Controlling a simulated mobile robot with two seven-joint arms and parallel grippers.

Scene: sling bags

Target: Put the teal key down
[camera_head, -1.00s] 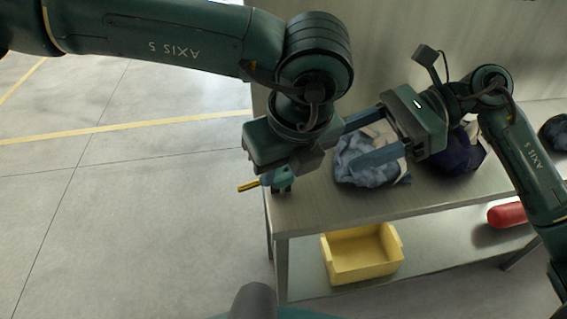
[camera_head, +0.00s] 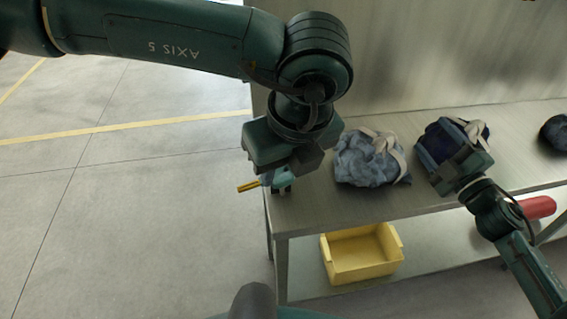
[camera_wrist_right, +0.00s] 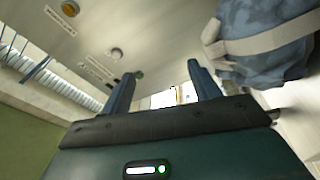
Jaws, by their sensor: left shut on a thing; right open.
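The teal key (camera_head: 267,180) has a teal head and a yellow-gold shaft that points left. My left gripper (camera_head: 279,186) is shut on its head, at the left end of the metal table (camera_head: 310,212). The shaft sticks out past the table's left edge, over the floor. Whether the key touches the tabletop cannot be told. My right gripper (camera_head: 440,165) is over the front of the dark navy bag on the table. In the right wrist view my right gripper (camera_wrist_right: 158,80) is open, with nothing seen between its fingers.
A blue-grey sling bag (camera_head: 362,162) with a pale strap lies mid-table; a navy bag (camera_head: 440,135) is right of it. A dark round item (camera_head: 555,132) is at far right. The lower shelf holds a yellow bin (camera_head: 360,272) and a red object (camera_head: 540,207).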

